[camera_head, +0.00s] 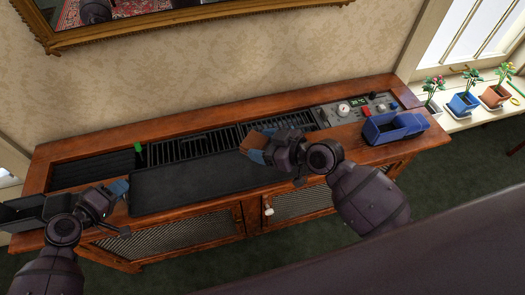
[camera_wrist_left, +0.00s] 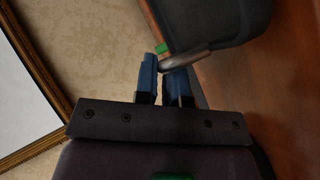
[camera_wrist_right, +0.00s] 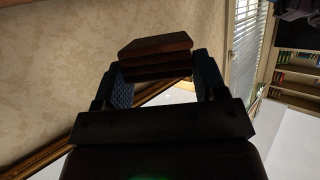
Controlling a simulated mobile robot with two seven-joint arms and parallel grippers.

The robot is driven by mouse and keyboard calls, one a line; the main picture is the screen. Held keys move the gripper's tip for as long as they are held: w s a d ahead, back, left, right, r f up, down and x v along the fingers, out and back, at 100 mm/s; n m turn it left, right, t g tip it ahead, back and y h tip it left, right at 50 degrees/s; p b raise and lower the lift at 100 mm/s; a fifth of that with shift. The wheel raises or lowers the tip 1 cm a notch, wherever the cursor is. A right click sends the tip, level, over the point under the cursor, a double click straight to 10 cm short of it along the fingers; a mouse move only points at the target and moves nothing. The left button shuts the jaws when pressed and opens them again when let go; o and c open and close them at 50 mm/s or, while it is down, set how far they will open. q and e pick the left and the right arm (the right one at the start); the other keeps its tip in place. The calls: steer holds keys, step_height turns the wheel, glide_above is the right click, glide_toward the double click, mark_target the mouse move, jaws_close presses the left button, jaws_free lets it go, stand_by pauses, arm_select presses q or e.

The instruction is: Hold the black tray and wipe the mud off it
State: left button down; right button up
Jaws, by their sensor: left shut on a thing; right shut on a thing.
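The black tray (camera_head: 185,182) lies flat along the front of the wooden cabinet top. My left gripper (camera_head: 119,188) is at its left end. In the left wrist view its blue fingers (camera_wrist_left: 162,80) are shut on a grey handle (camera_wrist_left: 187,57) at the dark tray's edge (camera_wrist_left: 225,25). My right gripper (camera_head: 258,146) is above the tray's right end, shut on a brown block (camera_head: 255,156). The layered block (camera_wrist_right: 155,55) sits between the blue fingers in the right wrist view. I cannot tell whether the block touches the tray. No mud is distinguishable on the dark surface.
A black slatted rack (camera_head: 215,143) lies behind the tray, with a small green piece (camera_head: 138,147) at its left. A control panel (camera_head: 357,108) and blue bin (camera_head: 392,128) are at the right. A black open container (camera_head: 20,210) stands at far left. Potted plants (camera_head: 463,103) line the windowsill.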

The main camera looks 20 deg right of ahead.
arm_select(q)
steer(key=c, duration=1.1)
jaws_free()
steer(key=v, duration=1.2)
steer(key=shift+w+a+r, duration=0.1)
